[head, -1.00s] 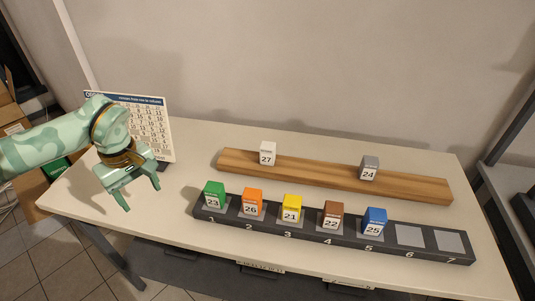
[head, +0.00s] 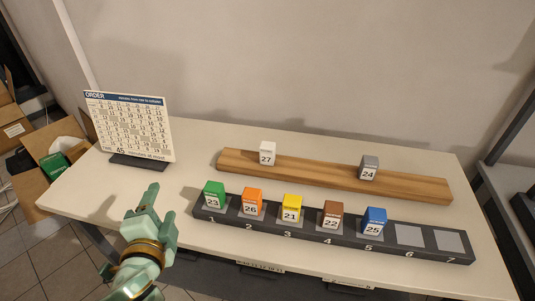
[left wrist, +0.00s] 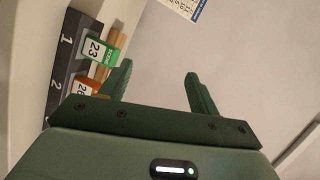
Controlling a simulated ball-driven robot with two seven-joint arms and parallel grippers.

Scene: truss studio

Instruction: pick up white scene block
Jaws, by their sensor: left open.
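The white scene block (head: 267,154), labelled 27, stands upright on the left part of the wooden shelf (head: 315,178) at the back of the table. My left gripper (head: 162,208) is open and empty, near the table's front left edge, left of the dark numbered rack and well apart from the white block. In the left wrist view the two green fingers (left wrist: 158,88) are spread with nothing between them. The white block cannot be made out there. My right gripper is not in view.
The dark rack (head: 290,232) holds green, orange, yellow, brown and blue blocks in slots 1 to 5; slots 6 and 7 are empty. A grey block (head: 369,168) stands on the shelf's right part. An order board (head: 130,125) stands back left.

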